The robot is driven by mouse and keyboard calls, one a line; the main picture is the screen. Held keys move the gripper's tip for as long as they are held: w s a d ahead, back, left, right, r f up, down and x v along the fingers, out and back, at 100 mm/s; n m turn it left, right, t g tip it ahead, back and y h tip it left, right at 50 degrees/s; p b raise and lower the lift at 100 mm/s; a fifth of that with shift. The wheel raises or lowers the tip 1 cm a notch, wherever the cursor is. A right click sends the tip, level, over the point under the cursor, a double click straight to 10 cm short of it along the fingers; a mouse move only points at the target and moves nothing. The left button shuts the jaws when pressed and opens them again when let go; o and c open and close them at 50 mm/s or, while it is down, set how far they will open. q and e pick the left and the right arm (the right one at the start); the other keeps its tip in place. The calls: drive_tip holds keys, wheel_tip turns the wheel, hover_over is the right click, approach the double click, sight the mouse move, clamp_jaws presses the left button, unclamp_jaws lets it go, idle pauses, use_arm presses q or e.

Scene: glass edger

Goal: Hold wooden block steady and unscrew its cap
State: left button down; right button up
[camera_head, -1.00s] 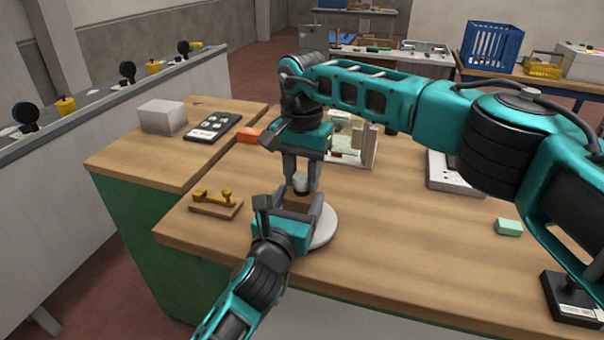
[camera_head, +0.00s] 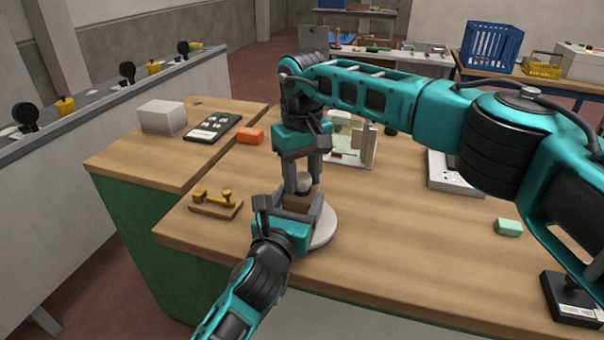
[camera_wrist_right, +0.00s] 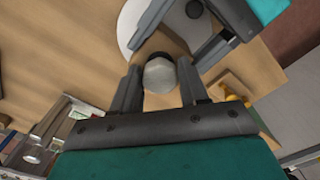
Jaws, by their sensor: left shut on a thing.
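The wooden block (camera_head: 298,203) is held between the fingers of my left gripper (camera_head: 288,209), above or on a white round disc (camera_head: 324,234). Its pale grey cap (camera_head: 304,184) is on top, and it also shows in the right wrist view (camera_wrist_right: 160,75). My right gripper (camera_head: 302,178) points down over the block, one finger on each side of the cap. The left fingers hide much of the block.
A yellow-handled piece on a wooden base (camera_head: 215,203) lies left of the block. An orange block (camera_head: 250,136) and a glass-sided box (camera_head: 350,142) stand behind. A pale green block (camera_head: 508,227) lies to the right.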

drive_tip(key=o, duration=0.3)
drive_tip(key=shift+o, duration=0.2)
